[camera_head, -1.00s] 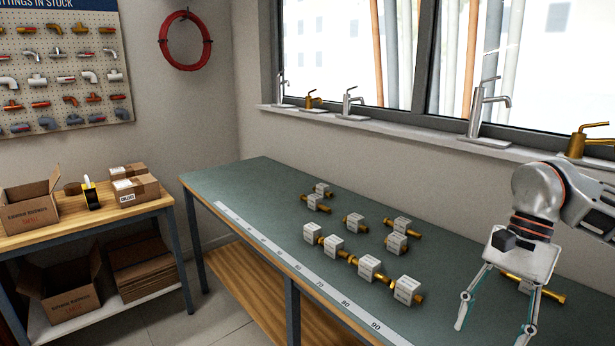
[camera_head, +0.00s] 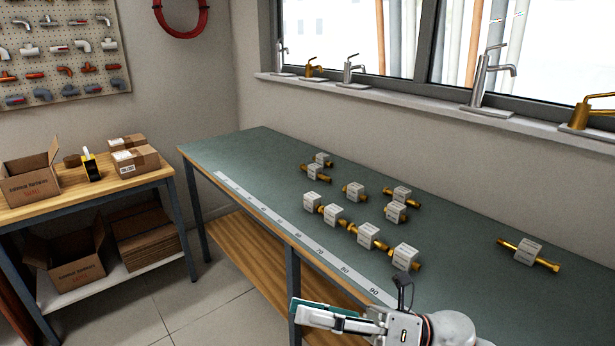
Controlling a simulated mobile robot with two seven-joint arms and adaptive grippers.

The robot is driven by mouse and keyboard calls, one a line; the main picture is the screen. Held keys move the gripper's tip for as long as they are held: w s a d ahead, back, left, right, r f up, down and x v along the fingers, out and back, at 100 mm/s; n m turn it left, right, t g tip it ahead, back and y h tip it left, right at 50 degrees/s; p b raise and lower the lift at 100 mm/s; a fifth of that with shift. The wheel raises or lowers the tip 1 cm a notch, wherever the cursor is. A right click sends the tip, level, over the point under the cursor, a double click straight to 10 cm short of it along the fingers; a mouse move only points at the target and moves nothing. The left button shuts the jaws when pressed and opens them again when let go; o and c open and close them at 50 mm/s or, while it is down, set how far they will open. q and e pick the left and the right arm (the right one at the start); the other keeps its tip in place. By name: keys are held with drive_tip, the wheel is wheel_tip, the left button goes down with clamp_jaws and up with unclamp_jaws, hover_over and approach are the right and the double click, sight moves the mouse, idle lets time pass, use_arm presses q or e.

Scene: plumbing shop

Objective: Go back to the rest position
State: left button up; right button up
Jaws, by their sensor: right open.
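My right gripper (camera_head: 322,314) is low in the head view, over the front edge of the workbench (camera_head: 240,155). Its fingers point left and it holds nothing that I can see. My right wrist and forearm come in from the bottom edge. Several brass fittings with white tags lie on the bench. One tagged fitting (camera_head: 528,252) lies alone at the right. The nearest of the group (camera_head: 405,257) is just beyond my right wrist. My left gripper is not in view.
A ruler strip (camera_head: 290,235) runs along the bench's front edge. At the left, a wooden side table (camera_head: 85,203) bears an open carton (camera_head: 30,184) and closed boxes (camera_head: 135,160). Taps stand on the window sill (camera_head: 420,102). The bench's far left end is bare.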

drive_tip(key=w+d+f+m+t+h, duration=0.3)
drive_tip(key=d+f+m+t+h, duration=0.35)
drive_tip(key=m, duration=0.75)
drive_tip(key=w+d+f+m+t+h, duration=0.35)
drive_tip(key=f+m+t, duration=0.5)
drive_tip(key=m, duration=0.45)
drive_tip(key=s+d+f+m+g+h, duration=0.1)
drive_tip(key=s+d+f+m+h, duration=0.1)
drive_tip(key=f, duration=0.5)
drive_tip(key=s+d+f+m+g+h, duration=0.2)
drive_tip(key=s+d+f+m+h, duration=0.1)
drive_tip(key=s+f+m, duration=0.4)
drive_tip(key=s+d+f+m+g+h, duration=0.2)
drive_tip(key=s+d+f+m+h, duration=0.1)
drive_tip(key=s+f, duration=0.3)
wheel_tip(320, 180, down, 2)
drive_tip(key=shift+d+f+m, duration=0.15)
drive_tip(key=shift+d+m, duration=0.55)
drive_tip(key=shift+d, duration=0.2)
